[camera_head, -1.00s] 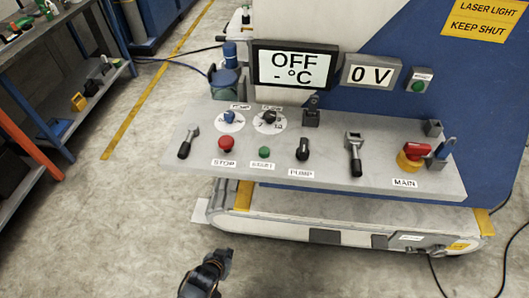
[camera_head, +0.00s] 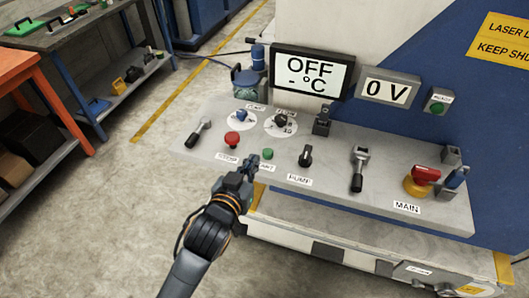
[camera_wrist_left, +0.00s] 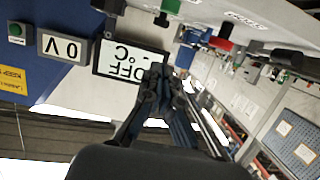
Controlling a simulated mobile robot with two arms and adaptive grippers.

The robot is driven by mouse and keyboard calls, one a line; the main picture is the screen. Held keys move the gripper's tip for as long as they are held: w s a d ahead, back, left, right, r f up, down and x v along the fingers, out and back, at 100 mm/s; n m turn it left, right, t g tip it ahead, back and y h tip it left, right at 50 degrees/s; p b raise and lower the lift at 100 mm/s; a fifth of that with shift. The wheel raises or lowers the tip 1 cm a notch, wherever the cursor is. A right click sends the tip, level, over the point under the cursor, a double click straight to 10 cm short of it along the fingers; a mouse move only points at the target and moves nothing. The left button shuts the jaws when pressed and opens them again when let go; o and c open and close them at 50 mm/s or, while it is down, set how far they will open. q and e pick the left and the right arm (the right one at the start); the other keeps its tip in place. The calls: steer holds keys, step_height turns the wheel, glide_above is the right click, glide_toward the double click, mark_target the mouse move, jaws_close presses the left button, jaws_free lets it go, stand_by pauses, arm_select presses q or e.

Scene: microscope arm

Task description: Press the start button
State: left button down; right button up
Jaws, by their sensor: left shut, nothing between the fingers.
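The start button (camera_head: 267,154) is a small green button on the sloping grey control panel (camera_head: 235,180), just right of the red stop button (camera_head: 232,139). Its label is partly covered by my left gripper (camera_head: 248,163). That gripper is shut and empty, at the panel's front edge, below and left of the green button in the head view and apart from it. In the left wrist view the shut fingers (camera_wrist_left: 163,78) point toward the panel, and the green button (camera_wrist_left: 169,7) is cut by the top edge. My right gripper is not in view.
Levers, the pump knob (camera_head: 305,156) and the red-and-yellow main switch (camera_head: 421,181) also stand on the panel. Behind it, displays read OFF (camera_head: 310,75) and 0 V (camera_head: 388,91). Another green button (camera_head: 437,107) is on the wall. Open floor lies at left.

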arm_select(q)
steer(key=p, duration=0.2)
glide_above(268, 153)
steer(key=s+a, duration=0.1)
steer(key=s, duration=0.1)
step_height(268, 153, down, 2)
steer(key=shift+a+f, duration=0.1)
steer(key=f, duration=0.3)
steer(key=shift+w+f, duration=0.1)
steer(key=shift+w, duration=0.15)
steer(key=shift+f, duration=0.55)
